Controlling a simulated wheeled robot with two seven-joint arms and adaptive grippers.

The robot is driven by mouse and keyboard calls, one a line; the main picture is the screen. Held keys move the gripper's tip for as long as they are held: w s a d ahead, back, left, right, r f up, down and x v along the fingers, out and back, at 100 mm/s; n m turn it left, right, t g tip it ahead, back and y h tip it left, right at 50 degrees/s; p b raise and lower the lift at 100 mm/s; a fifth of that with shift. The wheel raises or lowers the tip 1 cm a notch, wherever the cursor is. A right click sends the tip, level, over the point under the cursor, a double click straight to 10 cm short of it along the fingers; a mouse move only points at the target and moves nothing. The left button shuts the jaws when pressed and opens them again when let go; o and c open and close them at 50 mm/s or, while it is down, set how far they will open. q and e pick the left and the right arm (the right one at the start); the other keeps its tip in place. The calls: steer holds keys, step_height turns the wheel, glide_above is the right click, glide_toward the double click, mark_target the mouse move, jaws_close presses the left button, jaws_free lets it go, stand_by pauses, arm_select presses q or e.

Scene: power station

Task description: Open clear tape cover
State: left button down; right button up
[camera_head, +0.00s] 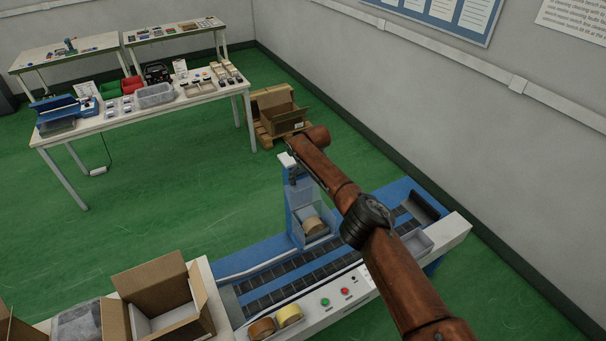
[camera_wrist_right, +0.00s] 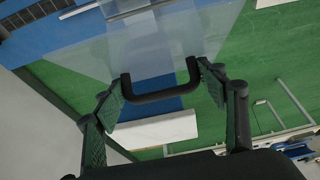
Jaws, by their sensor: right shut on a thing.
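The clear tape cover (camera_wrist_right: 135,50) is a see-through panel with a black U-shaped handle (camera_wrist_right: 162,94), seen close up in the right wrist view. My right gripper (camera_wrist_right: 161,92) has one finger at each end of the handle and is shut on it. In the head view my right gripper (camera_head: 294,173) is small and partly hidden by the wrist, beside the blue tape housing (camera_head: 297,215) of the sealing machine. A tan tape roll (camera_head: 314,226) sits inside that housing. The cover is barely visible in the head view. My left gripper is not in view.
The machine has black roller tracks (camera_head: 275,291), buttons and two spare tape rolls (camera_head: 289,315) at its front. An open cardboard box (camera_head: 165,297) stands at the lower left. A wall (camera_head: 400,90) runs along the right. Green floor is free behind the machine.

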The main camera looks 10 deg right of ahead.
steer(key=shift+s+f, duration=0.1)
steer(key=shift+f, duration=0.1)
steer(key=o, duration=1.4)
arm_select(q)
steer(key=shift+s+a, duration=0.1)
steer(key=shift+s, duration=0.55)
arm_select(e)
steer(key=shift+d, duration=0.1)
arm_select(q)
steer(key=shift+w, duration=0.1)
arm_select(e)
steer(key=shift+s+r, duration=0.1)
steer(key=shift+r, duration=0.3)
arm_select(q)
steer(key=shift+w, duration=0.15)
arm_select(e)
steer(key=v, duration=1.1)
steer(key=shift+s+d+r, duration=0.1)
